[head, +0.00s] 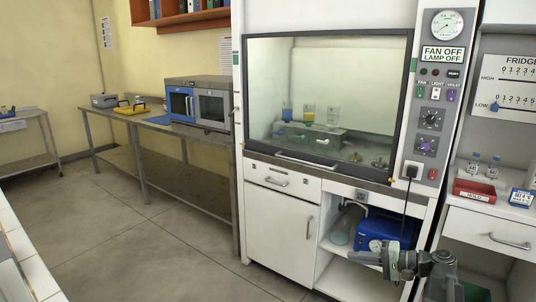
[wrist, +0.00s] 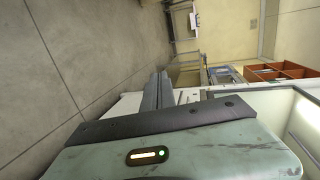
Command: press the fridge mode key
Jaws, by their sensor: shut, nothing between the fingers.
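A panel headed "FRIDGE" (head: 510,82) is at the far right of the head view, cut off by the frame edge. It has HIGH and LOW number scales and a blue marker by LOW. I cannot pick out a key marked as the fridge mode key in either view. My gripper (head: 354,257) is low in front of the fume hood's open lower shelf, left of and well below this panel. It is shut and empty. In the wrist view its closed fingers (wrist: 163,82) point up the picture, away from the panel.
The fume hood (head: 325,45) has a control panel (head: 436,110) with switches, knobs and a hanging plug cable. A red tray (head: 474,191) and small bottles stand right of it. A blue-and-grey box unit (head: 198,103) sits on the left bench. The floor (head: 130,215) is clear.

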